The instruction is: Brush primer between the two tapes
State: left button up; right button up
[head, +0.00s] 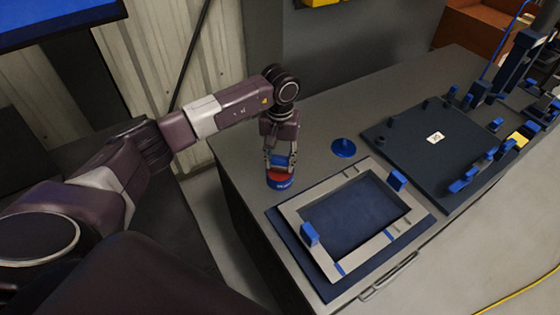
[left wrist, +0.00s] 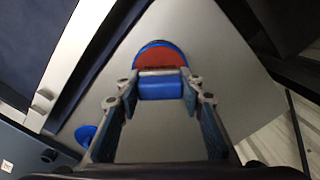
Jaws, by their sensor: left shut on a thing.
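The brush points down at a round blue tin with red primer inside (head: 281,181), which also shows in the left wrist view (left wrist: 158,57). Its bristles are hidden, and I cannot tell how deep they sit. A light grey frame (head: 363,259) lies on a dark blue mat on the bench. Two narrow blue tapes, one at the left (head: 340,268) and one at the right (head: 388,235), cross its near side. My right gripper is not in view.
Blue blocks (head: 310,234) and (head: 397,180) stand on the frame. A blue disc with a knob (head: 343,148) lies behind it. A dark plate (head: 420,150) with blue clamps is at the right. Bare bench (head: 245,165) shows left of the tin.

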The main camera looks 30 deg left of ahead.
aim_at(280, 158)
pick_arm(q)
jog(key=shift+r+p, duration=1.2)
jog(key=shift+r, duration=2)
jog(key=shift+s+d+r, duration=0.1)
jog(key=shift+d+r, duration=0.15)
jog(key=shift+r, duration=0.05)
jog(key=s+d+r+m, duration=0.1)
jog(key=s+d+r, duration=0.3)
jog(key=s, duration=0.5)
jog(key=s+d+r+m, duration=0.2)
jog(key=s+d+r, duration=0.2)
jog(key=s, duration=0.5)
jog(key=shift+s+r+b, duration=0.25)
jog(key=shift+r+b, duration=0.2)
jog(key=shift+r, duration=0.05)
